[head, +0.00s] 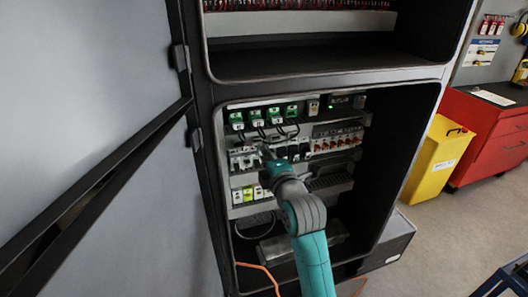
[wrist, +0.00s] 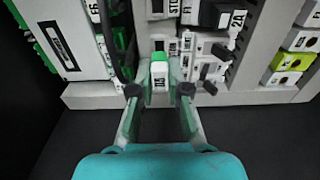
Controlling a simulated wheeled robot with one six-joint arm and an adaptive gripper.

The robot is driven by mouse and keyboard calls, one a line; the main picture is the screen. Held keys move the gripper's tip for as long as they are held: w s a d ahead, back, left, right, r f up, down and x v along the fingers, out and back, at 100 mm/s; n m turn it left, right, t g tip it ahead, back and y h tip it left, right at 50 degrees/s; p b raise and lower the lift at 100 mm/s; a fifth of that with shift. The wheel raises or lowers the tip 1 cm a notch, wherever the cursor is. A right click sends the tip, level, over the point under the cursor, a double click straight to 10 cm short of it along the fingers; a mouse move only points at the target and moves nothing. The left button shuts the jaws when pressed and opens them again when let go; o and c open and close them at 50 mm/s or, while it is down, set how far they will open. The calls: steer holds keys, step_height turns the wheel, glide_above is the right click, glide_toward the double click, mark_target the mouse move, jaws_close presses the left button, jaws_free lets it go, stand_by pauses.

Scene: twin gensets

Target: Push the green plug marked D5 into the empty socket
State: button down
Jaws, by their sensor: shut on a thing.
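The plug (wrist: 160,74), with a green end and a white face, sits between my gripper's two fingers in the wrist view. Its small label reads sideways and looks like D5. My gripper (wrist: 159,92) is shut on it. In the head view my gripper (head: 264,153) is at the middle row of devices inside the open cabinet, and my wrist hides the plug there. The empty socket cannot be made out. The plug's far end is close to the device row in the wrist view, but I cannot tell whether it touches.
Several green connectors with black cables (head: 256,118) line the upper row. Breakers with orange parts (head: 335,142) stand to the right, and a black switch (wrist: 221,51) is close right of the plug. The cabinet door (head: 85,120) stands open at left. A yellow bin (head: 434,160) is outside.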

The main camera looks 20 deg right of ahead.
steer(key=shift+s, duration=2.15)
steer(key=d+r, duration=0.6)
steer(key=d, duration=0.5)
steer(key=shift+w+r, duration=0.1)
steer(key=shift+w, duration=0.05)
stand_by(0.4)
steer(key=shift+w, duration=3.05)
steer(key=shift+w, duration=1.3)
